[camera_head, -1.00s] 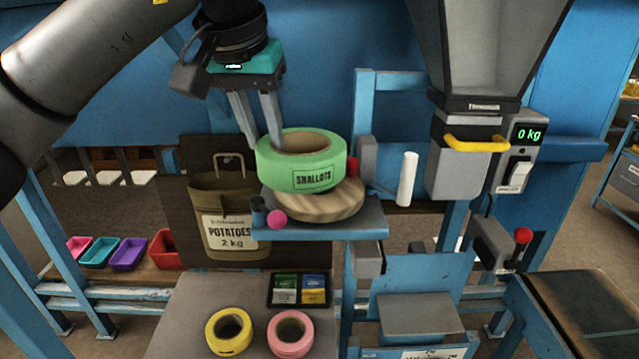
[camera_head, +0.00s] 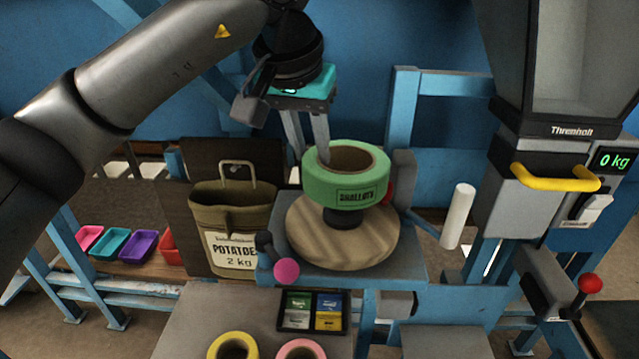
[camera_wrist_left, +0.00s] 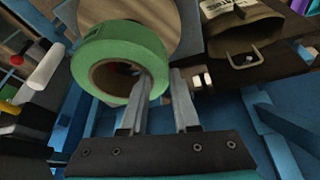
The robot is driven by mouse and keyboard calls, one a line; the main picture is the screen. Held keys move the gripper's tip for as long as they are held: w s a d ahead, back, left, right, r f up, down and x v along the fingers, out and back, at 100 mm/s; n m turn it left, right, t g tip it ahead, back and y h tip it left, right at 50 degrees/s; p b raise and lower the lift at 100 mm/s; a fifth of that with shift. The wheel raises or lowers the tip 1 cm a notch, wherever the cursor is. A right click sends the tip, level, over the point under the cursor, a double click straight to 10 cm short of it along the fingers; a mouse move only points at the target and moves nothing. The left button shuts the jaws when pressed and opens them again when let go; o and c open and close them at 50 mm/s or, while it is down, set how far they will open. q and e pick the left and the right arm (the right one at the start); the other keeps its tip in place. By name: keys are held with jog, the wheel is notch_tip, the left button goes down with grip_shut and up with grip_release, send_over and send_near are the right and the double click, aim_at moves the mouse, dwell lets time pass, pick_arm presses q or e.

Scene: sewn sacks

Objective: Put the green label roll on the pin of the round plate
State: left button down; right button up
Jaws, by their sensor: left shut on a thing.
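The green label roll (camera_head: 346,190), marked SHALLOTS, is above the round wooden plate (camera_head: 310,240) in the head view. The dark pin (camera_head: 343,218) shows just under the roll; its top is hidden, so I cannot tell whether it enters the hole. My left gripper (camera_head: 312,150) is shut on the roll's wall, one finger in the hole and one outside. In the left wrist view, the fingers (camera_wrist_left: 160,80) grip the edge of the roll (camera_wrist_left: 95,55), and the plate (camera_wrist_left: 185,30) is behind it. My right gripper is not in view.
A POTATOES sack (camera_head: 230,220) hangs left of the plate. A pink knob (camera_head: 286,271) is at the plate stand's front left. Yellow (camera_head: 232,346) and pink (camera_head: 301,348) rolls lie on the lower table. A white roller (camera_head: 458,216) and a hopper (camera_head: 560,60) stand at right.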

pick_arm(q)
jog(key=shift+f+p, duration=0.3)
jog(key=shift+f, duration=2.5)
jog(key=shift+f, duration=0.1)
jog(key=c, duration=1.1)
grip_release()
jog(key=shift+f, duration=0.1)
jog(key=o, duration=0.4)
jog(key=shift+o, duration=0.2)
jog(key=shift+r, duration=0.55)
jog(key=b+v, duration=0.1)
jog(key=v, duration=1)
jog(key=shift+s+a+r, duration=0.1)
jog(key=shift+s+r, duration=0.05)
